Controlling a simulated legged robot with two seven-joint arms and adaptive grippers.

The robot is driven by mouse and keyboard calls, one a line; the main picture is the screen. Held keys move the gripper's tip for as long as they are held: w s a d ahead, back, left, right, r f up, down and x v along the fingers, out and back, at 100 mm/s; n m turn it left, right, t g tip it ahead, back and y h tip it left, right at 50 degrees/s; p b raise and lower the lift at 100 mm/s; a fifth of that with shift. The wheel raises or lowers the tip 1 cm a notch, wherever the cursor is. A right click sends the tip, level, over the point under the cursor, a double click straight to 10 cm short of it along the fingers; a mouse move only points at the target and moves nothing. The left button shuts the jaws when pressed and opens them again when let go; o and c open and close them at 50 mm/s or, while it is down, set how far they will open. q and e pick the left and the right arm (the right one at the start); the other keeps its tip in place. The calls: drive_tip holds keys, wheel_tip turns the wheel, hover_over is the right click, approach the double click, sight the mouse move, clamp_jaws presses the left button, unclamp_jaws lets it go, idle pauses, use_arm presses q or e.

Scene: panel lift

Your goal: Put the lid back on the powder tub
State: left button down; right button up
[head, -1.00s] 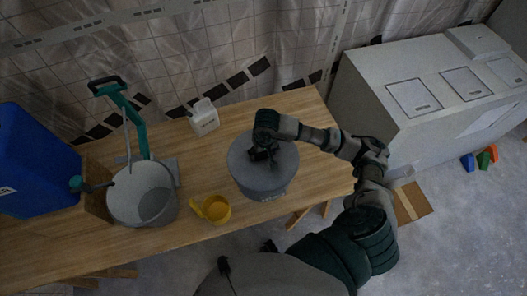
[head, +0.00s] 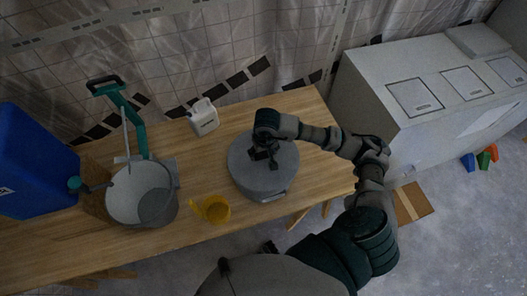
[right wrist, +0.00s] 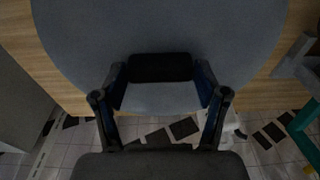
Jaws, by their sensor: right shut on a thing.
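The grey round lid (head: 284,157) lies over the top of the grey powder tub (head: 272,196), which stands on the wooden table. The lid looks roughly level and lined up with the tub; whether it is fully seated I cannot tell. My right gripper (head: 264,156) points down at the middle of the lid and is shut on its black handle (right wrist: 160,67). In the right wrist view the lid (right wrist: 160,25) fills the upper part, with a finger on each side of the handle. The tub's inside is hidden. My left gripper is not in view.
A yellow scoop cup (head: 215,209) stands left of the tub. Further left are a grey bucket (head: 125,196), a teal tool (head: 132,122) and a blue container (head: 35,165). A white jug (head: 204,118) stands behind. The wooden table (head: 300,110) is bare at the back right.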

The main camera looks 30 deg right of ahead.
drive_tip(key=o, duration=1.3)
drive_tip(key=shift+r+p, duration=1.6)
drive_tip(key=shift+r, duration=1.9)
clamp_jaws()
